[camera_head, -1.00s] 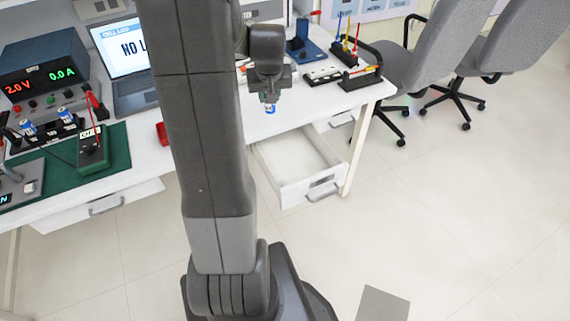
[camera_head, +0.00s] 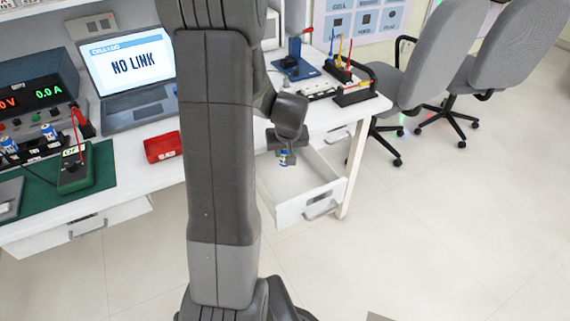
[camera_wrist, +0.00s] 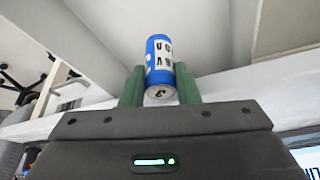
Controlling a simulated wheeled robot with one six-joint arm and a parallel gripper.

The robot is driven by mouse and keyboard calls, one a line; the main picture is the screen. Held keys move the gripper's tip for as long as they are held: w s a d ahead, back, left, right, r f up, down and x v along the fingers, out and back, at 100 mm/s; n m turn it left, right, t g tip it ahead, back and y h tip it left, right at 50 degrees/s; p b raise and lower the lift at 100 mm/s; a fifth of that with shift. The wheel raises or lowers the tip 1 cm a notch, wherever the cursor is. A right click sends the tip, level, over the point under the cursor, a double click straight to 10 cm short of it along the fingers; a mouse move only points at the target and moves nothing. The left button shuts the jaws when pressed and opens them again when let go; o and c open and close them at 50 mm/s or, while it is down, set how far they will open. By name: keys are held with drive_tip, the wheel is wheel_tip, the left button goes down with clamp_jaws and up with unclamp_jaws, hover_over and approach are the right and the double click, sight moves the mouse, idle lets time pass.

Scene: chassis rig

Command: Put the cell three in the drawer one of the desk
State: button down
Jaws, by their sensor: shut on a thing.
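My gripper (camera_head: 286,151) is shut on a small blue and white cell (camera_head: 284,158). In the wrist view the cell (camera_wrist: 162,66) stands between the two green fingers (camera_wrist: 160,88), its printed label partly readable. The desk's open drawer (camera_head: 318,199) is pulled out at the right end of the desk. My gripper holds the cell above this drawer, near its back part by the desk edge. The drawer's inside, as far as my arm leaves it in view, looks empty. Which number the cell or drawer bears cannot be read.
The desk top (camera_head: 135,182) carries a laptop (camera_head: 128,75), a red bin (camera_head: 163,147), a power supply (camera_head: 38,97) and a meter (camera_head: 75,168). Grey chairs (camera_head: 432,60) stand to the right. The floor in front is clear.

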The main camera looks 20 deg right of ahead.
drive_tip(key=shift+f+b, duration=0.4)
drive_tip(key=shift+f, duration=2.05)
drive_tip(key=shift+f, duration=0.15)
drive_tip(key=c, duration=1.1)
unclamp_jaws()
drive_tip(key=shift+r, duration=0.3)
drive_tip(key=p+v, duration=0.1)
drive_tip(key=v, duration=1)
drive_tip(key=shift+s+r+p, duration=0.3)
drive_tip(key=shift+p, duration=0.1)
